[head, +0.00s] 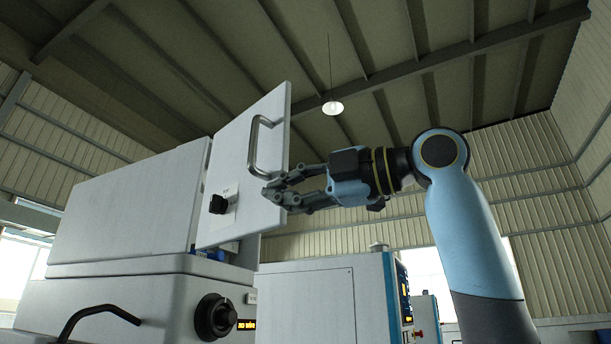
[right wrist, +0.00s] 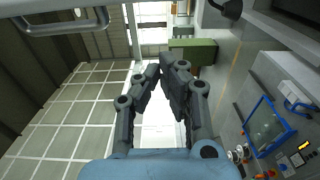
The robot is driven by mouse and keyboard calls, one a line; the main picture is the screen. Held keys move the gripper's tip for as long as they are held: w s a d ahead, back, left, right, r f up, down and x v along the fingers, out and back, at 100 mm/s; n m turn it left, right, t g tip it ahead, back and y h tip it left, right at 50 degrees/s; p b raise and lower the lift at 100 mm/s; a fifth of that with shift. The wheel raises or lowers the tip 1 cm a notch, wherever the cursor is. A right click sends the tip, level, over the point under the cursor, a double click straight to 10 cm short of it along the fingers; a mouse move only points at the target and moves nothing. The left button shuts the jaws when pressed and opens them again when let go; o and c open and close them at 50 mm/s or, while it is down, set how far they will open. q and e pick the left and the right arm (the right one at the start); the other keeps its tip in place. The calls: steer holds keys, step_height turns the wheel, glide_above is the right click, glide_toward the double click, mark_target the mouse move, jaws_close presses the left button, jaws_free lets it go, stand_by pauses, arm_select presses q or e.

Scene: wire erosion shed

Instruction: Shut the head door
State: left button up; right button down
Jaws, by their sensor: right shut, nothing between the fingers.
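The head door (head: 235,170) is a pale flat panel that stands swung out, open, from the white machine head (head: 130,205). It carries a metal bar handle (head: 254,147) near its right edge and a black knob (head: 218,204) lower down. My right gripper (head: 272,196) is shut and empty. Its fingertips overlap the door's right edge in the head view, just below the handle; I cannot tell whether they touch. In the right wrist view the closed fingers (right wrist: 168,75) point up, and the handle (right wrist: 62,24) shows at upper left, apart from them. My left gripper is not in view.
Below the door are a black round handwheel (head: 214,317) and a dark curved handle (head: 98,314). A grey cabinet (head: 310,300) with a control panel (head: 403,290) stands behind. A lamp (head: 332,107) hangs above. Open air surrounds my right arm.

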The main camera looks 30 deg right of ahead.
steer(key=w+p, duration=0.2)
steer(key=w, duration=0.1)
steer(key=w+p, duration=0.1)
steer(key=w, duration=0.1)
steer(key=shift+d, duration=0.4)
steer(key=shift+s+d, duration=0.1)
